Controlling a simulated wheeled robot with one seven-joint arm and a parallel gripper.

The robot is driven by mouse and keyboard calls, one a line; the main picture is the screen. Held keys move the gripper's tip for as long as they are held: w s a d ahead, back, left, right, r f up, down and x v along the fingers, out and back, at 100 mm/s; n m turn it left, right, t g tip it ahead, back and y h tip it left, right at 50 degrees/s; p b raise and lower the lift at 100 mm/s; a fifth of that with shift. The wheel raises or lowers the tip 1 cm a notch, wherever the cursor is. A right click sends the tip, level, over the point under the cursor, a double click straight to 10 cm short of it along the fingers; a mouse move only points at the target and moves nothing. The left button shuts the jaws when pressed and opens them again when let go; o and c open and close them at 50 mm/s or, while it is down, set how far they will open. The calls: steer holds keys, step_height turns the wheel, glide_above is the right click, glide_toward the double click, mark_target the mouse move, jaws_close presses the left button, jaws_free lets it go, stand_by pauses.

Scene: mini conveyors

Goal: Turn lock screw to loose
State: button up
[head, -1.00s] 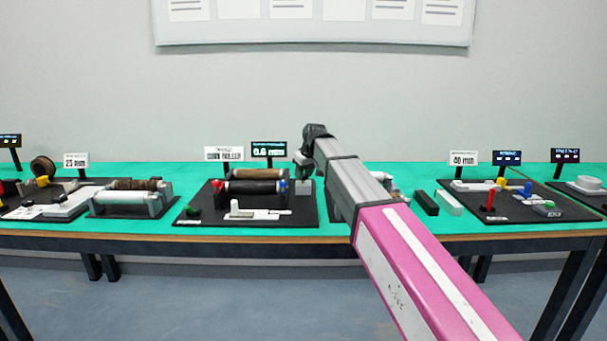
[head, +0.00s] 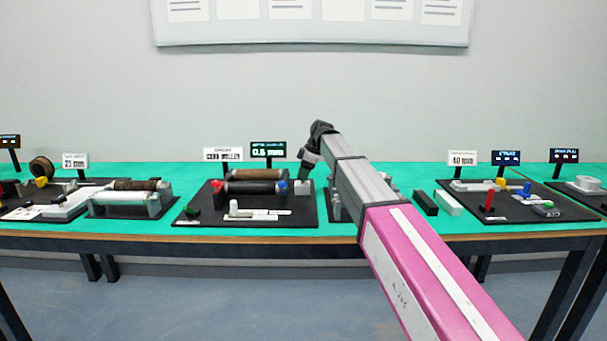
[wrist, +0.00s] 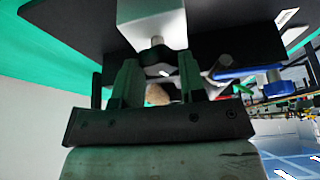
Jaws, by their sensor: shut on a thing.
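My gripper (wrist: 157,64) is at the grey block (wrist: 152,20) in the wrist view, its two fingers on either side of a small grey screw (wrist: 157,48) on that block. The fingers are shut on this lock screw; its outer end is partly hidden. In the head view my gripper (head: 306,163) is tilted downward just above the small light block (head: 303,186) at the right end of the black roller (head: 257,187). The screw is too small to make out there.
A blue knob (head: 283,187) stands close left of my gripper; a blue part (wrist: 245,72) shows right in the wrist view. A sign (head: 268,150) stands behind. Other fixtures sit along the green bench (head: 400,175).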

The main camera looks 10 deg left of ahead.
steer(key=shift+n+g, duration=0.3)
steer(key=shift+n, duration=0.5)
steer(key=o, duration=0.9)
steer(key=shift+o, duration=0.2)
steer(key=v, duration=1.1)
steer(key=shift+a, duration=0.2)
